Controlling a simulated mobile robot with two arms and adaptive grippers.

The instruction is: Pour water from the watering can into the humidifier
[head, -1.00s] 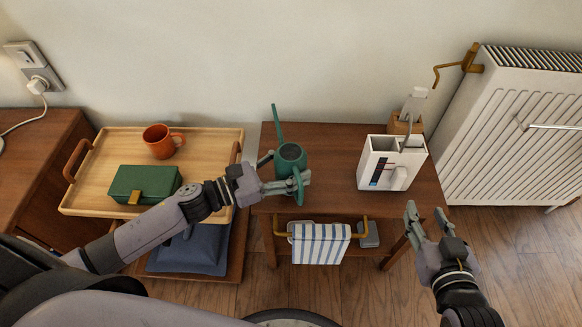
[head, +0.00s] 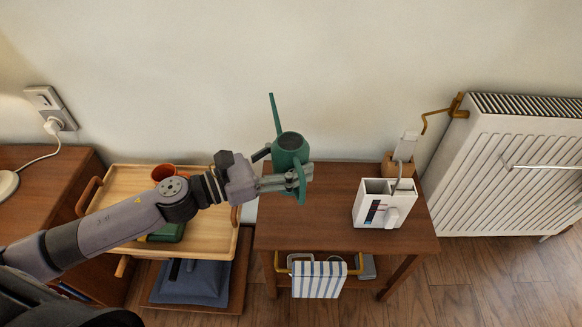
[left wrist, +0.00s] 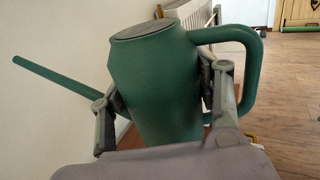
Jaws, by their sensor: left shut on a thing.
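The green watering can (head: 289,152) is held up over the left part of the small wooden table (head: 330,220), roughly upright, its long spout pointing up toward the wall. My left gripper (head: 296,178) is shut on the can. In the left wrist view the can (left wrist: 158,85) fills the middle, with a finger on each side of its body and one passing inside the handle loop. The white humidifier (head: 369,211) stands upright on the table's right part, open at the top, apart from the can. My right gripper is out of the head view.
A white radiator (head: 510,180) is at the right. A striped towel (head: 319,281) hangs at the table's front.

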